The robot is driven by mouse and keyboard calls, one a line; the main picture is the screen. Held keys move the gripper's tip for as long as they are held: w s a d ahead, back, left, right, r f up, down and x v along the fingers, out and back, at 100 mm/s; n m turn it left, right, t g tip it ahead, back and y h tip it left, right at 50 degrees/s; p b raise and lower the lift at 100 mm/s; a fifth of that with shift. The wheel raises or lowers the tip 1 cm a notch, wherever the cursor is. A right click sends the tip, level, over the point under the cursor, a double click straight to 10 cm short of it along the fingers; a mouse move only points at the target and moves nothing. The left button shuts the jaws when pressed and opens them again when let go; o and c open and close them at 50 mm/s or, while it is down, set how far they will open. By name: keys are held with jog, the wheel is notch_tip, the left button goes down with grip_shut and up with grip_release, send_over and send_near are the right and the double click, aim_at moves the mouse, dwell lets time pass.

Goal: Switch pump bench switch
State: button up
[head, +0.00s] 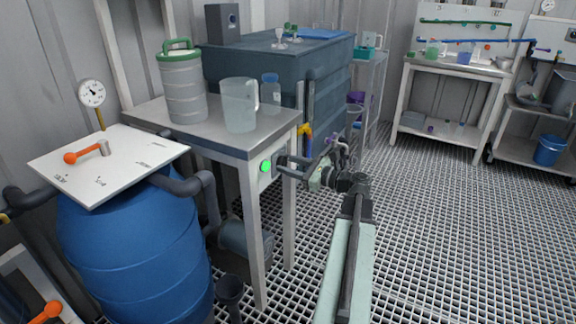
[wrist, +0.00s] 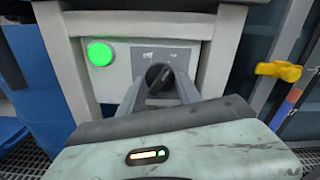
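The pump bench (head: 238,139) is a pale metal table with a grey top, left of centre in the head view. A round green lamp (head: 266,166) glows on its front; it also shows in the wrist view (wrist: 100,53). Right of the lamp, a grey plate carries the dark round switch knob (wrist: 158,74), with small markings above it. My gripper (head: 283,168) reaches to this plate from the right. In the wrist view its grey fingers (wrist: 160,86) stand open on either side of the knob, with slim gaps. Whether either finger touches the knob I cannot tell.
A blue barrel (head: 135,245) is at left. A yellow valve handle (wrist: 278,70) juts out right of the bench. The grated floor (head: 450,220) at right is clear.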

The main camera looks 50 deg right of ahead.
jog(key=shift+w+a, duration=0.15)
jog(key=shift+w, duration=0.05)
grip_shut()
jog(key=shift+s, duration=0.15)
jog(key=shift+n, duration=0.3)
jog(key=n, duration=1.1)
jog(key=shift+d, duration=0.25)
jog(key=shift+s, duration=0.1)
jog(key=o, duration=1)
grip_release()
